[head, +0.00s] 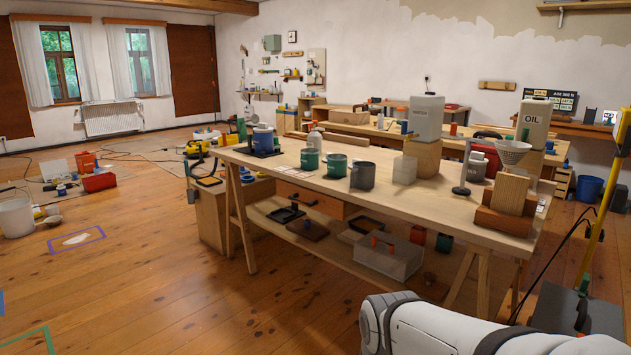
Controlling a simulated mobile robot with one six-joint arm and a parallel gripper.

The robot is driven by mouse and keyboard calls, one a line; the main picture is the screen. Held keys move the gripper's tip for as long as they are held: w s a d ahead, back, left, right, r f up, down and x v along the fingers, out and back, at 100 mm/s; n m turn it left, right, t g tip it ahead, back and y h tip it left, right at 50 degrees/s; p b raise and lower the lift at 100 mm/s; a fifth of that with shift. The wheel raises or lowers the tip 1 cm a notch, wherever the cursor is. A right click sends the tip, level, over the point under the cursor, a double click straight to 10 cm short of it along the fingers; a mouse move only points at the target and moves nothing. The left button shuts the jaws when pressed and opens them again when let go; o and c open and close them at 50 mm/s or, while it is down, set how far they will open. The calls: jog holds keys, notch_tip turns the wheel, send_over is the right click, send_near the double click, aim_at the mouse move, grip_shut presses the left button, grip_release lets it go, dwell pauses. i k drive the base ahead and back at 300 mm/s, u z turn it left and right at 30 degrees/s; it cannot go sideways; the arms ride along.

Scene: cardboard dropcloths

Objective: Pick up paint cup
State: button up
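Several cups stand on the wooden workbench (410,203), and I cannot tell which is the paint cup. A blue and white cup (263,139) stands on a dark tray at the bench's left end. A small green cup (309,159) and a green mug (337,166) stand near the front edge. A grey mug (362,176) stands just right of them. All look upright. Part of my white arm shows at the bottom right, in front of the bench. My gripper is out of view.
A funnel (513,151) sits above a wooden block at the bench's right end. A white WATER container and an OIL container (533,122) stand farther back. A yellow pole (604,210) rises at right. Open wooden floor (150,285) lies left of the bench.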

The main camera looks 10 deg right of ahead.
aim_at(362, 176)
jog(key=z, duration=0.05)
jog(key=i, duration=1.65)
jog(key=u, duration=0.1)
